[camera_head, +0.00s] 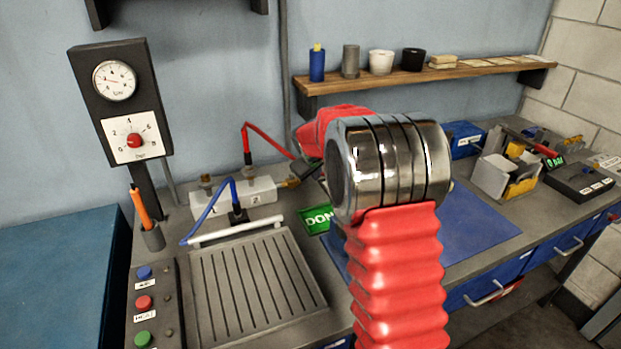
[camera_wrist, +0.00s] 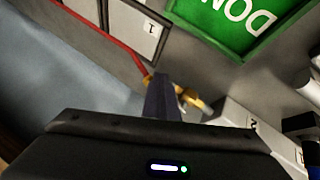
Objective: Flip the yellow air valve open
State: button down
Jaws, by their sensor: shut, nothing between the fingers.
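The pale valve block (camera_head: 232,200) lies on the bench left of my arm, with a red hose, a blue hose and brass-coloured fittings. A small yellow-gold part (camera_head: 291,182) shows at its right end, right beside my gripper (camera_head: 310,171). In the wrist view, a yellow part (camera_wrist: 190,99) shows beside and partly behind the dark fingers of my gripper (camera_wrist: 162,85), next to the block (camera_wrist: 235,118). I take it for the yellow valve; its handle angle is not clear. The gripper is shut and empty. I cannot tell whether it touches the valve.
A green sign (camera_head: 316,219) lies right of the block, and a blue mat (camera_head: 470,222) beyond it. A ribbed tray (camera_head: 250,285) with a white bar is in front. A gauge panel (camera_head: 120,100) stands at the left. A shelf (camera_head: 430,76) with cups hangs above.

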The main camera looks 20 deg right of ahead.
jog(key=shift+w+d, duration=1)
jog(key=shift+w, duration=0.2)
jog(key=shift+w+d, duration=0.15)
jog(key=shift+w, duration=0.2)
jog(key=shift+w+d+r, duration=0.1)
jog(key=shift+w+r, duration=0.05)
jog(key=s, duration=0.4)
jog(key=s+d+r, duration=0.3)
jog(key=s+r, duration=0.2)
jog(key=r, duration=0.2)
jog(key=shift+d+r, duration=0.35)
jog(key=shift+d, duration=0.05)
